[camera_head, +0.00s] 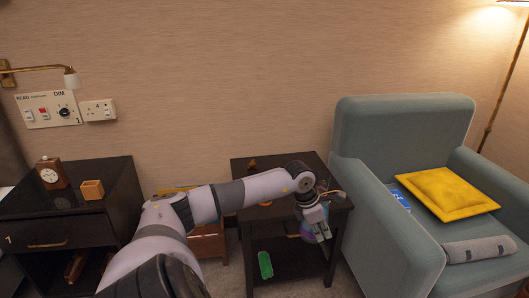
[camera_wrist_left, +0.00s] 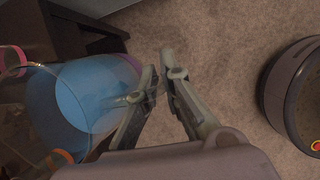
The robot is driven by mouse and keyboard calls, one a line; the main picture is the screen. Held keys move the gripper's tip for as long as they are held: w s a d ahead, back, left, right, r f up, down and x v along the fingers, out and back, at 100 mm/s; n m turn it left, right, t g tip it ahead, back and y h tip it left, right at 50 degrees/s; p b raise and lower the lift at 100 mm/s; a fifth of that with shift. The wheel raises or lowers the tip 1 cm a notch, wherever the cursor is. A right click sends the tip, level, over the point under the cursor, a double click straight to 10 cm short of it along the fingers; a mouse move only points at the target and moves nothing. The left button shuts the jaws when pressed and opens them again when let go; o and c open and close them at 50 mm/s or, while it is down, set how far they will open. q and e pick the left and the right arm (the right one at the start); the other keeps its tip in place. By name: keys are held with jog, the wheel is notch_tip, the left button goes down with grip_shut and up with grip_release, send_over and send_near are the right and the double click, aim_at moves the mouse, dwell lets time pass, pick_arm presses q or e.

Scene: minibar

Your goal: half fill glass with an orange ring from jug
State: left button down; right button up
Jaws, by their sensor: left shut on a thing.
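My left gripper (camera_head: 318,232) is at the front right of the dark side table, past its edge. In the left wrist view its fingers (camera_wrist_left: 162,72) are close together beside a see-through vessel with blue in it (camera_wrist_left: 85,100), which I take to be the jug. The gripper is shut on it, though the exact grip is unclear. The vessel looks tilted, and its purplish far end (camera_wrist_left: 125,68) shows behind the finger. A small orange patch (camera_head: 265,203) shows on the table by my arm; I cannot tell if it is the glass's ring. My right gripper is not in view.
The dark side table (camera_head: 285,226) has a lower shelf with a green object (camera_head: 265,265). A blue-grey armchair (camera_head: 395,130) with a yellow cushion (camera_head: 449,194) stands close on the right. A dark cabinet (camera_head: 60,226) holding a clock (camera_head: 51,175) is at left.

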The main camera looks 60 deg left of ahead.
pick_arm(q)
jog(key=a+n, duration=0.1)
jog(key=a, duration=0.1)
jog(key=a+n+y, duration=0.1)
jog(key=a+n, duration=0.1)
jog(key=a+r+n+y, duration=0.1)
jog(key=a, duration=0.2)
jog(key=shift+s+a+n, duration=0.1)
jog(key=shift+s+n, duration=0.1)
jog(key=shift+n, duration=0.1)
jog(key=shift+a+n, duration=0.3)
jog(key=shift+a, duration=0.25)
jog(key=shift+r, duration=0.1)
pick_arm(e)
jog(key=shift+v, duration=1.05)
